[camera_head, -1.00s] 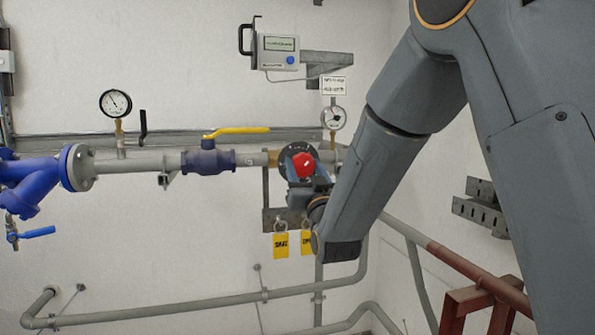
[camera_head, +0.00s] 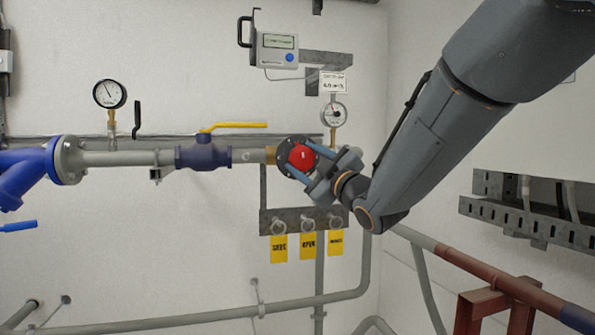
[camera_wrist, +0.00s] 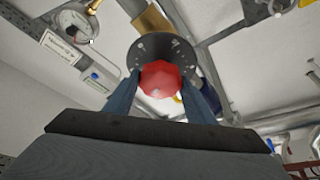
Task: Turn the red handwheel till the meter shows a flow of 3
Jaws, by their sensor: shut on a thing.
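The red handwheel (camera_head: 302,158) sits in front of a dark round flange on the grey pipe, in the middle of the head view. My gripper (camera_head: 300,164) reaches it from the lower right, with its fingers on either side of the wheel. In the wrist view, the red handwheel (camera_wrist: 160,80) lies between the two blue-grey fingers, and my gripper (camera_wrist: 161,88) is shut on it. The meter (camera_head: 277,48) is a grey box with a small green display on the wall above. Its reading is too small to make out.
A round gauge (camera_head: 334,114) stands just right of the handwheel, under a small label. A yellow lever valve (camera_head: 235,126) is to the left on the same pipe. Yellow tags (camera_head: 308,245) hang below on a bracket. A brown rail (camera_head: 510,287) runs at lower right.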

